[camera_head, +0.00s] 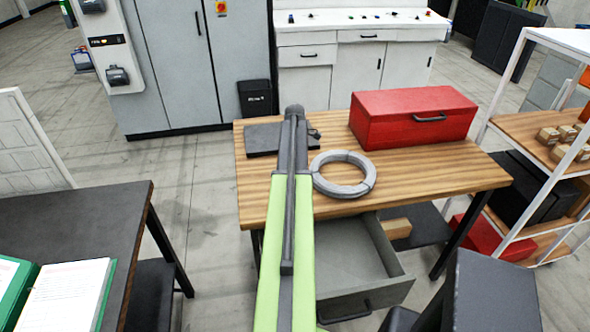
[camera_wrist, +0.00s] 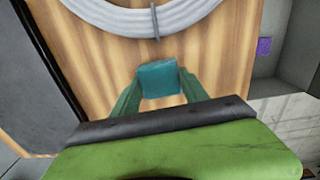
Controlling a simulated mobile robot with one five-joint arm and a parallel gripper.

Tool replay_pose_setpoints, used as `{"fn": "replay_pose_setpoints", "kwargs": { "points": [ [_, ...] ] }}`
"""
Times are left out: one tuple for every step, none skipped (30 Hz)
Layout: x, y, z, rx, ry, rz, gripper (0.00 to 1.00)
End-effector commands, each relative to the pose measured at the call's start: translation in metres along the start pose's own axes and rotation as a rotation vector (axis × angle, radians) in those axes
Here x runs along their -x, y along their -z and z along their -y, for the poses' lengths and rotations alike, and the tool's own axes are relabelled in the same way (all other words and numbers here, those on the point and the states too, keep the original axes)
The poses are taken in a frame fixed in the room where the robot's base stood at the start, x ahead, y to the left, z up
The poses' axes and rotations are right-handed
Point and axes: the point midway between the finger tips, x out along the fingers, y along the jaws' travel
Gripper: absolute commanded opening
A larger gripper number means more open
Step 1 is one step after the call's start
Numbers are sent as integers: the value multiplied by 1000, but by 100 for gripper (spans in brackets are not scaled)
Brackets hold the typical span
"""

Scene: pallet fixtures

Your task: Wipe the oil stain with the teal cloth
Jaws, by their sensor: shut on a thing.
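In the wrist view my gripper (camera_wrist: 160,84) is shut on the teal cloth (camera_wrist: 159,76), a small folded block between its two fingers. The cloth is over the wooden top of the workbench (camera_wrist: 105,55); I cannot tell whether it touches the wood. In the head view my arm reaches over the same workbench (camera_head: 430,170) and hides the gripper and cloth. I cannot make out an oil stain in either view.
A grey coil (camera_head: 343,174) lies right of my arm, just beyond the cloth in the wrist view. A red toolbox (camera_head: 412,117) stands at the back right and a dark flat item (camera_head: 264,139) at the left. An open drawer (camera_head: 350,262) juts from the front.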

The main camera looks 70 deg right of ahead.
Motion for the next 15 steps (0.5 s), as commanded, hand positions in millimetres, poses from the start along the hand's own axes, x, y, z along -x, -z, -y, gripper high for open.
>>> {"fn": "replay_pose_setpoints", "kwargs": {
  "points": [
    [13,0,0,0,0,0,20],
    [16,0,0,0,0,-1,20],
    [21,0,0,0,0,-1,20],
    [25,0,0,0,0,-1,20],
    [28,1,0,0,0,-1,20],
    [32,1,0,0,0,-1,20],
    [34,1,0,1,0,-1,20],
    [34,1,0,1,0,-1,20],
    [34,1,0,1,0,-1,20],
    [34,1,0,1,0,-1,20],
    [33,1,0,1,0,-1,20],
    [32,1,0,1,0,-1,20],
    [32,1,0,1,0,-1,20],
    [32,1,0,1,0,-1,20],
    [32,1,0,1,0,-1,20]
  ]
}}
